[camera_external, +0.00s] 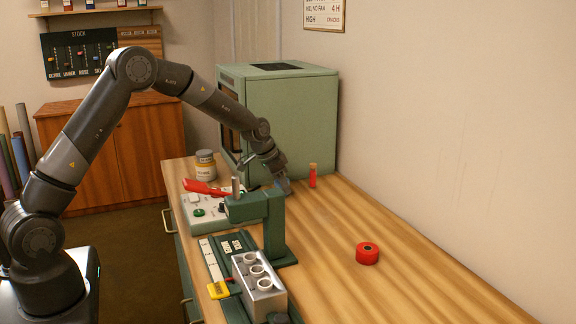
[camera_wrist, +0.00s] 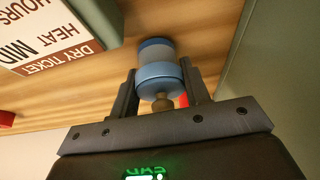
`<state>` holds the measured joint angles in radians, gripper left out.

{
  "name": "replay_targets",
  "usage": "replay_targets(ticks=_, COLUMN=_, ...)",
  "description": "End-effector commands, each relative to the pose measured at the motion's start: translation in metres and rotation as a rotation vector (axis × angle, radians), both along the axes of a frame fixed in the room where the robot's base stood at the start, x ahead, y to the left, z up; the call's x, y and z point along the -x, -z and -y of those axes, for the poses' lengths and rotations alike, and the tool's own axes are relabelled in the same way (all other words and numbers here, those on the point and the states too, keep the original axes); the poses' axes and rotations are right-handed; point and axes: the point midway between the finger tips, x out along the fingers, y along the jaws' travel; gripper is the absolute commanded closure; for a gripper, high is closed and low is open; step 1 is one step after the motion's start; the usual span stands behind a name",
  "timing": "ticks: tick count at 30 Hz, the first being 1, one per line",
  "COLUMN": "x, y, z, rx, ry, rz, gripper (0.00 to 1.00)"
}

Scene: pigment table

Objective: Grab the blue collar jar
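The blue collar jar (camera_wrist: 158,72) shows in the wrist view, with a grey-blue body, a bright blue band and a brownish knob on the near side. It sits between the two fingers of my gripper (camera_wrist: 160,82), one on each side of it. The fingers stand about as wide apart as the jar; whether they press on it or leave a small gap I cannot tell. In the external view my gripper (camera_external: 284,184) is low over the table behind the green press, and the jar is hidden there.
The green oven (camera_external: 290,105) stands close behind my gripper. A red-and-amber vial (camera_external: 312,176) is just right of it. The green press (camera_external: 272,225) is in front, beside a grey block with white cups (camera_external: 258,285). A red roll (camera_external: 367,253) lies on the otherwise clear right side.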

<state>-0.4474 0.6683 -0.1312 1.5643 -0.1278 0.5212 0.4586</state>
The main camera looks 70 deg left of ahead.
Motion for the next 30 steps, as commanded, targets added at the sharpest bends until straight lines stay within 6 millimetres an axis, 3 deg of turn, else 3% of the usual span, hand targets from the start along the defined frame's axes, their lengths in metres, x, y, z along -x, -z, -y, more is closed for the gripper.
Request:
replay_targets(ticks=9, x=0.0, y=0.0, z=0.0, rx=0.0, ry=0.0, rz=0.001, gripper=0.84)
replay_targets(ticks=19, x=0.0, y=-0.006, z=0.0, rx=-0.001, ry=0.0, rz=0.002, gripper=0.84)
replay_targets(ticks=27, x=-0.001, y=-0.044, z=0.0, rx=-0.003, ry=0.001, rz=0.005, gripper=0.84)
replay_targets(ticks=30, x=0.005, y=-0.056, z=0.024, rx=-0.002, ry=0.006, rz=0.003, gripper=0.84)
